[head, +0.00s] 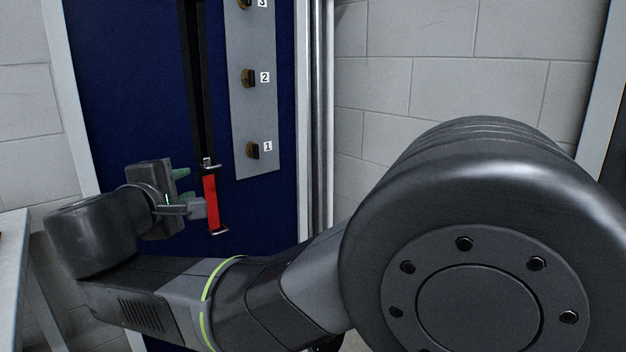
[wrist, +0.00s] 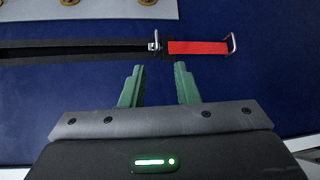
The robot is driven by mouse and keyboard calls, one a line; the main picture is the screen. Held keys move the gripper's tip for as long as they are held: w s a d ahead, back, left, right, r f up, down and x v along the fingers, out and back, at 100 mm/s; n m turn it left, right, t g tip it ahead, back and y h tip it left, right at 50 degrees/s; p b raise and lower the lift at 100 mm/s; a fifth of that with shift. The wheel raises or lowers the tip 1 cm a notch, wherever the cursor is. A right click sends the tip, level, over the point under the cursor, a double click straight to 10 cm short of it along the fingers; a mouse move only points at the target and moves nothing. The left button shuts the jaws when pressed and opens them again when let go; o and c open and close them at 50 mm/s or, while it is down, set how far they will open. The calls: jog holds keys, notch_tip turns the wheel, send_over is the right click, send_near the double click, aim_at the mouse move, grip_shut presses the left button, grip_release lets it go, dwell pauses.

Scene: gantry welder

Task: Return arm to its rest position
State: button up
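My gripper (head: 187,186) is in front of the blue panel (head: 130,90) in the head view, at the end of my bent arm. In the wrist view its two green fingers (wrist: 159,69) are apart, with nothing between them. A red handle (head: 211,202) with a metal loop at its end sits at the lower end of a black vertical slot (head: 197,100). The red handle also shows in the wrist view (wrist: 198,47), just beyond the fingertips. The fingers look clear of it, but the exact gap is hard to tell.
A grey plate (head: 240,100) with brown knobs numbered 1, 2 and 3 is fixed to the panel, right of the slot. A metal post (head: 316,120) edges the panel. A grey block wall (head: 450,60) stands behind my arm. A pale table (head: 12,270) is at the left edge.

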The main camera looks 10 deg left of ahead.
jog(key=w+a+f+b, duration=0.1)
jog(key=w+b, duration=0.1)
jog(key=w, duration=1.1)
jog(key=shift+w+f+b, duration=0.3)
